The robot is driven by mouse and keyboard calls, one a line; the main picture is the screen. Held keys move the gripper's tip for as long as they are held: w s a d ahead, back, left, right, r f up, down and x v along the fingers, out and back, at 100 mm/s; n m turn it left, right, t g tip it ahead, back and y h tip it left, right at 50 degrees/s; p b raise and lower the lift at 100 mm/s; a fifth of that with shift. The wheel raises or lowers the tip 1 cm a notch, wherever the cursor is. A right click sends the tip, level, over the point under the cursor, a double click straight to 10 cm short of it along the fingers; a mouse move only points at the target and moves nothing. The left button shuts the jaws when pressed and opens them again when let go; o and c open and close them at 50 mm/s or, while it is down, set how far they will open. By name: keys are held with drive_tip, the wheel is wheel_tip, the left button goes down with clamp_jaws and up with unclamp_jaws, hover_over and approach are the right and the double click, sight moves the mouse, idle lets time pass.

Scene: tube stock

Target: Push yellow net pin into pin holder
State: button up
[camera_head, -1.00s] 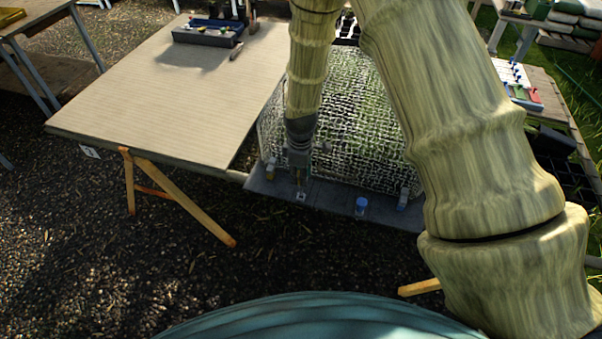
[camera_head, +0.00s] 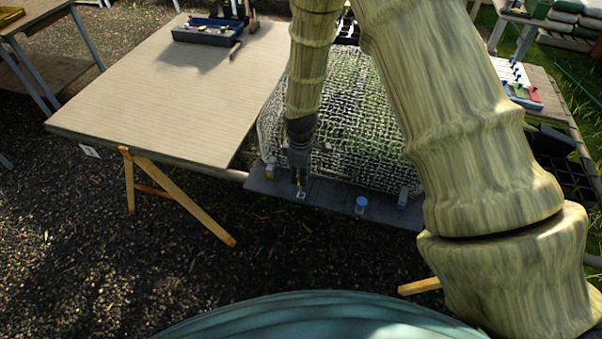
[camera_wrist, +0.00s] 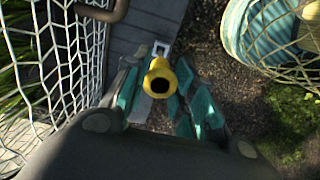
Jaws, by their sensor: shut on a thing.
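The yellow net pin (camera_wrist: 159,78) shows in the wrist view between the teal-padded fingers of my gripper (camera_wrist: 160,100), its round hollow end facing the camera. My gripper (camera_head: 300,175) is shut on it and points down at the front edge of the netted bench. A small pale square pin holder (camera_head: 300,195) sits on the grey board just below the fingers. In the wrist view a pale square piece (camera_wrist: 161,48) shows just beyond the pin. I cannot tell whether the pin's lower end is inside the holder.
White netting (camera_head: 350,120) covers the bench behind my gripper. A blue capped piece (camera_head: 361,205) and a grey one (camera_head: 403,198) stand on the board to the right, a yellowish one (camera_head: 270,168) to the left. A wide wooden table (camera_head: 170,90) is at left.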

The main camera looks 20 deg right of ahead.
drive_tip(key=shift+f+b, duration=1.4)
drive_tip(key=shift+f, duration=1.75)
idle(1.7)
drive_tip(key=o, duration=2)
drive_tip(key=shift+r, duration=0.2)
drive_tip(key=shift+r+p, duration=0.8)
drive_tip(key=shift+r, duration=0.2)
drive_tip(key=shift+r+p, duration=1.8)
drive_tip(key=shift+r, duration=1.05)
